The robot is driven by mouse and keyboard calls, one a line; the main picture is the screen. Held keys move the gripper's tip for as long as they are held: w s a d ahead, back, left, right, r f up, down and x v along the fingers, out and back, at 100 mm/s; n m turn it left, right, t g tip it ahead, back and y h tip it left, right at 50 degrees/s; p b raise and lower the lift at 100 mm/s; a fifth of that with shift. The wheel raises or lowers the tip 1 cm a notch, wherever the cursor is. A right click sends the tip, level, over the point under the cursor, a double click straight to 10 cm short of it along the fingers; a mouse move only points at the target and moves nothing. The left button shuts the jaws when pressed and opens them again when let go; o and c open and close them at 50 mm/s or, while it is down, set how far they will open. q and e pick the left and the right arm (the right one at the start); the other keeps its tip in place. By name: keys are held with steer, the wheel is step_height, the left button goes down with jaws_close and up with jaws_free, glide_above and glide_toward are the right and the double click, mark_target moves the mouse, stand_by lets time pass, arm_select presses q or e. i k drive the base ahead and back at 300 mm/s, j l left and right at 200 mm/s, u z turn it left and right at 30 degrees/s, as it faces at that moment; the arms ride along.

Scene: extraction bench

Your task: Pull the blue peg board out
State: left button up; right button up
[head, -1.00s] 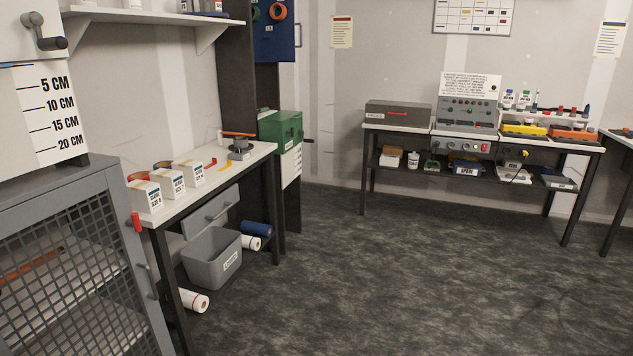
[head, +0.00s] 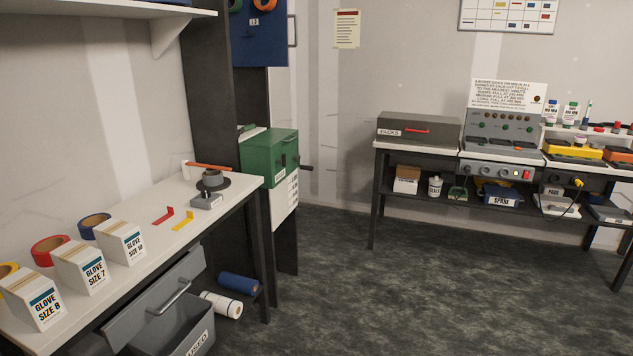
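The blue peg board (head: 258,38) stands upright at the upper left, beside a dark upright panel (head: 212,95). Its top is cut off by the picture edge. Orange rings hang near its top and a small white label is on its face. A grey vertical handle (head: 292,31) shows at its right edge. Neither of my grippers is in the head view.
A white bench (head: 150,258) with glove boxes (head: 80,267) and tape rolls runs along the left. A green box (head: 268,157) stands below the board. A second bench (head: 410,145) is at the right. The dark floor (head: 360,300) between them is clear.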

mark_target(259, 38)
steer(key=i, duration=1.75)
